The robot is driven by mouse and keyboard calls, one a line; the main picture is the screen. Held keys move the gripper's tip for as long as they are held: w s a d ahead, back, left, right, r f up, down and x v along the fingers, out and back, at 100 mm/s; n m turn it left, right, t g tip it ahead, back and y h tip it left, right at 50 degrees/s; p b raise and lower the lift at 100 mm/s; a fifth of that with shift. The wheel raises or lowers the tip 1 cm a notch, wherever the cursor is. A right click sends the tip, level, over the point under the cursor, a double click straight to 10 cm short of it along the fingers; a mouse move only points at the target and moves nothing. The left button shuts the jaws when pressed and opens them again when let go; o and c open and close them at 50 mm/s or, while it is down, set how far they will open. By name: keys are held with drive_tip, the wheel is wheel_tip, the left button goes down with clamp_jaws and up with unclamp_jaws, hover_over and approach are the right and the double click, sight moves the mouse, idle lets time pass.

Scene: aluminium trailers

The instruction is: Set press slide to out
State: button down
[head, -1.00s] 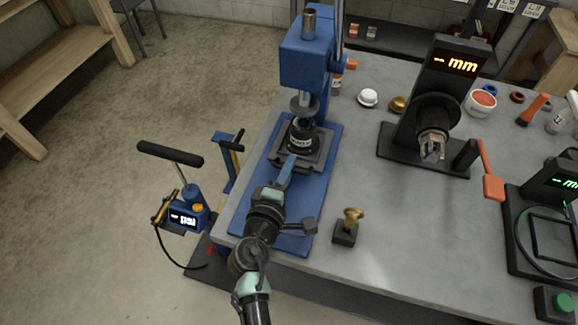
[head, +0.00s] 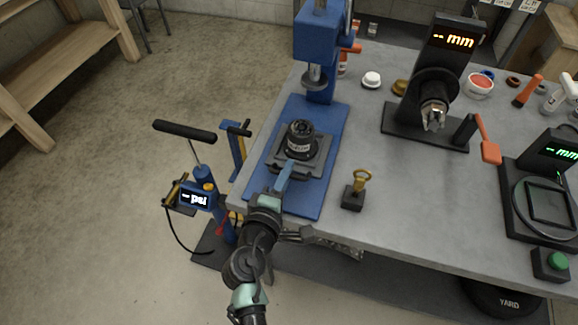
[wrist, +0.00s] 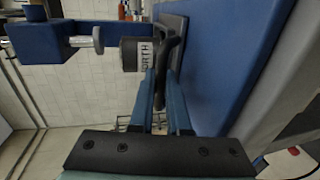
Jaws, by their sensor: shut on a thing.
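The blue press (head: 318,45) stands at the table's left side, with its round ram (head: 315,78) above the blue base plate (head: 308,200). The press slide (head: 273,160) is a dark grey plate on that base, carrying a black cylinder with a white label (head: 300,137). Slide and cylinder sit forward of the ram, toward me. My gripper (head: 285,176) is shut on the slide's front handle. In the wrist view, the blue fingers (wrist: 163,92) close around the black handle (wrist: 173,58), beside the labelled cylinder (wrist: 142,54). The exact contact is partly hidden.
A small block with a brass key-like knob (head: 354,190) stands right of the press base. A blue pump with a psi display (head: 197,195) stands off the table's left edge. The black mm gauge (head: 440,95) is farther right. Open floor lies left.

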drive_tip(key=v, duration=0.3)
drive_tip(key=f+v, duration=0.1)
drive_tip(key=v, duration=0.2)
drive_tip(key=shift+s+a+f, duration=0.1)
drive_tip(key=shift+s+f, duration=0.05)
drive_tip(key=shift+s, duration=0.1)
drive_tip(key=shift+f, duration=0.1)
drive_tip(key=c, duration=1.2)
unclamp_jaws()
drive_tip(key=shift+s, duration=0.1)
drive_tip(key=shift+o, duration=0.2)
drive_tip(key=shift+s, duration=0.1)
drive_tip(key=b+v, duration=0.1)
drive_tip(key=v, duration=1.2)
drive_tip(key=shift+b, duration=0.4)
